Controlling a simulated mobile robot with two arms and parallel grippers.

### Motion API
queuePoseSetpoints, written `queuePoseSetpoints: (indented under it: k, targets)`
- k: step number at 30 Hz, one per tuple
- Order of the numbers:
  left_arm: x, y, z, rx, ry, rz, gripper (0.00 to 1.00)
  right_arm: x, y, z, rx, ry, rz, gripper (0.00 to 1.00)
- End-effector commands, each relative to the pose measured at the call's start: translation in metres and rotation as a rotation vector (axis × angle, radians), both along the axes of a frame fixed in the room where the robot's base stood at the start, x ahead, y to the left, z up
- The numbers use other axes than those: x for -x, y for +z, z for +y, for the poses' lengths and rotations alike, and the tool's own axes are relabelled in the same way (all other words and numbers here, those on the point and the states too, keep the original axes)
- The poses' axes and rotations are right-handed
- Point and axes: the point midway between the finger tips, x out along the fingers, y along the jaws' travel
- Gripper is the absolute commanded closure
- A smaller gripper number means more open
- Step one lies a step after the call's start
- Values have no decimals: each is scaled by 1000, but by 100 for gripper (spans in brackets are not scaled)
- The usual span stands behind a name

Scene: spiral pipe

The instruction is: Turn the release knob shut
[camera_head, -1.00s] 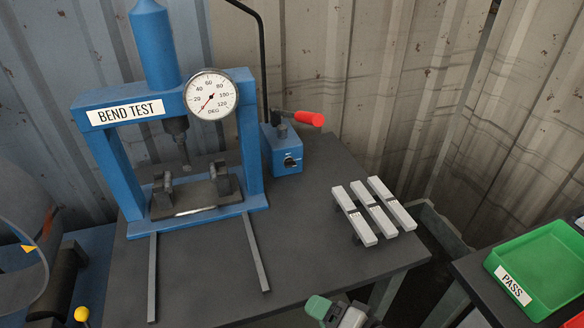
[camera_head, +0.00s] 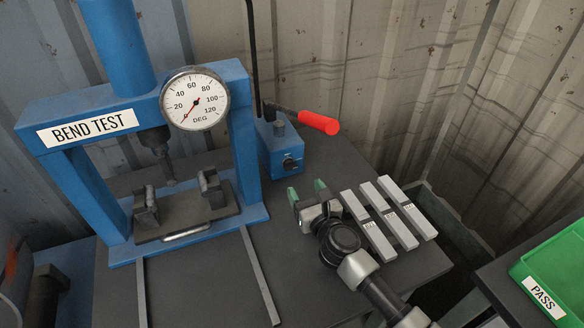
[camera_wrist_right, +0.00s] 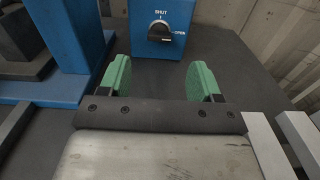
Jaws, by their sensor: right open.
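The release knob (camera_head: 289,164) is a small black knob on the front of the blue pump block (camera_head: 276,148). In the right wrist view, the knob (camera_wrist_right: 160,29) sits under the word SHUT, with OPEN marked to its right; its pointer appears turned toward OPEN. My right gripper (camera_head: 307,190) is open and empty, with green fingers, in front of the block and below the knob in the head view. In the right wrist view, the gripper (camera_wrist_right: 160,80) has its fingers apart with the knob beyond the gap, not touching it. My left gripper is not in view.
The blue BEND TEST press (camera_head: 250,140) with its dial gauge (camera_head: 195,97) stands left of the block. A red-ended lever (camera_head: 318,123) sticks out above the block. A green PASS tray (camera_head: 560,255) is at far right.

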Motion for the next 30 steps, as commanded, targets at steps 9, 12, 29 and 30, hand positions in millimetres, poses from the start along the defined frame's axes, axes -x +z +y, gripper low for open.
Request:
queuePoseSetpoints:
  k: [9, 12, 29, 30]
  targets:
    - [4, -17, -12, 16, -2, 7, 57, -55, -1, 24, 1, 0, -5, 36]
    - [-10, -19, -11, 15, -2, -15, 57, -66, -1, 27, 2, 1, -4, 36]
    - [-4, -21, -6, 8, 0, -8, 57, -74, 1, 31, 2, 2, -3, 58]
    - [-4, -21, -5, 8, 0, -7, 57, -74, 1, 31, 2, 2, -3, 64]
